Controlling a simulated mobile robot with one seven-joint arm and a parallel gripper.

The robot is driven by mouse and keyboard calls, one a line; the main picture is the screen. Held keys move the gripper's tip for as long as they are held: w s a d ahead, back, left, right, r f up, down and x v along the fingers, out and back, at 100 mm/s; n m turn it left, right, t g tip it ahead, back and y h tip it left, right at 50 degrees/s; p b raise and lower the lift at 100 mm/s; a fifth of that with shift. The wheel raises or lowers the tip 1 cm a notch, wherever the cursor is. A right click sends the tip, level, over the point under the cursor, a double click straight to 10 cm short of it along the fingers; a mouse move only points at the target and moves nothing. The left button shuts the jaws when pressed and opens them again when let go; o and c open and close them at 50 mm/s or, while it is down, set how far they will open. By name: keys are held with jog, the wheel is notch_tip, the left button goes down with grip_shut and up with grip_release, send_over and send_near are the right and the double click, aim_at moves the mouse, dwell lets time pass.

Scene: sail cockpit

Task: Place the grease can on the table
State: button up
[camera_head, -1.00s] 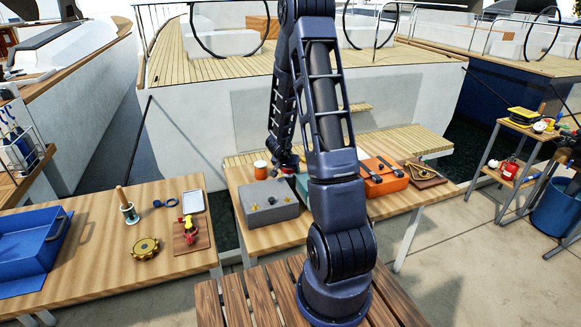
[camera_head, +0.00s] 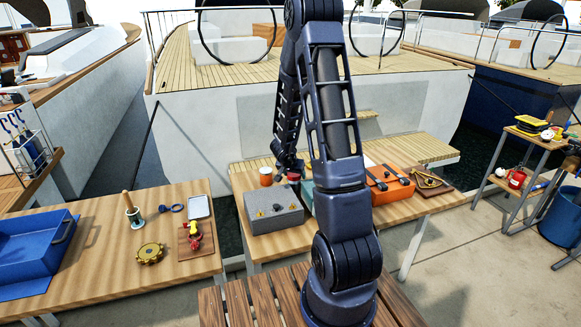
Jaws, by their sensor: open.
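My gripper (camera_head: 290,168) hangs over the back of the middle table (camera_head: 350,220), pointing down. It is small and dark in this view, and its fingers are hard to make out. A small red and dark thing (camera_head: 293,177) shows right at the fingertips; whether it is the grease can, and whether the fingers touch it, I cannot tell. An orange can or cup (camera_head: 265,175) with a pale top stands upright on the table just left of my gripper, apart from it.
A grey box (camera_head: 273,212) stands in front of my gripper. A teal thing, partly hidden by my arm, and an orange toolbox (camera_head: 389,184) are to its right. The left table holds a blue tray (camera_head: 32,240) and small parts. A shelf stand (camera_head: 512,180) is at far right.

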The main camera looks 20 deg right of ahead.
jog(key=s+a+r+n+t+y, duration=0.15)
jog(key=a+r, duration=0.35)
jog(key=r, duration=0.5)
jog(key=s+a+r+n+t+y, duration=0.1)
jog(key=s+a+r+t+y, duration=0.3)
jog(key=r, duration=0.7)
jog(key=s+a+r+n+g+y, duration=0.1)
jog(key=s+a+r+n+g, duration=0.1)
jog(key=s+r, duration=0.3)
jog(key=s+a+r+n+g+y, duration=0.1)
jog(key=s+r, duration=0.4)
jog(key=s, duration=0.6)
jog(key=shift+s+a+r+n+g, duration=0.15)
jog(key=shift+a+r+n+g, duration=0.25)
jog(key=shift+a+n, duration=0.65)
jog(key=o, duration=0.3)
jog(key=s+d+h, duration=0.1)
jog(key=s+d, duration=0.1)
jog(key=s, duration=0.1)
jog(key=s+d+g+h, duration=0.1)
jog(key=s+d, duration=0.1)
jog(key=s, duration=0.2)
jog(key=s+d+g+h, duration=0.1)
jog(key=s+d, duration=0.1)
jog(key=s, duration=0.2)
jog(key=shift+s+r, duration=0.25)
